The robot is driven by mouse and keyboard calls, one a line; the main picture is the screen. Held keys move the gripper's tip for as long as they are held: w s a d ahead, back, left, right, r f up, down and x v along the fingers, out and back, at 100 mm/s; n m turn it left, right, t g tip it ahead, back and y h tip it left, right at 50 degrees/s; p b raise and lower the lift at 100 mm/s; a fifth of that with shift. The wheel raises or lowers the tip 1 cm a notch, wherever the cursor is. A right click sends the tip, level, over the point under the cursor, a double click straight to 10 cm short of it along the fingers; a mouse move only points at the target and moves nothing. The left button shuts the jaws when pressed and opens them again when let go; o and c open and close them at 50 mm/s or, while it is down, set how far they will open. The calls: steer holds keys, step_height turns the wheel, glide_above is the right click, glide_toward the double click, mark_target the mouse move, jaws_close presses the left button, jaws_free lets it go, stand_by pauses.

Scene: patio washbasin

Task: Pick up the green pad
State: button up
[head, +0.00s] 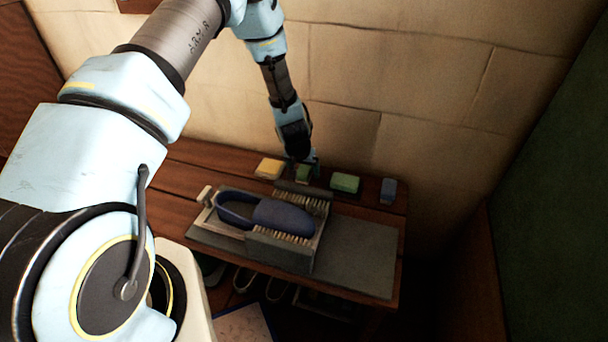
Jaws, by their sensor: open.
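Two green items lie along the back of the wooden bench. One is a small green block (303,174) right at my gripper, partly hidden by it. The other is a larger green pad-like block (344,183) to its right, in full view. I cannot tell by looks alone which is the green pad. My gripper (303,163) points down at the small green block, its fingers open; whether they touch or straddle the block is too small to tell.
A yellow block (269,168) and a blue block (388,191) flank the green ones on the bench (178,180). In front, a blue slipper-like shoe (285,216) lies in a bristled holder (280,252) on a grey mat (362,262). A stone wall (420,90) stands close behind.

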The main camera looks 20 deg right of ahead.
mark_target(304, 169)
steer(key=shift+c, duration=0.2)
jaws_close()
stand_by(0.4)
steer(key=shift+r, duration=0.1)
step_height(304, 169, up, 10)
steer(key=shift+f+p, duration=0.1)
steer(key=shift+p, duration=0.4)
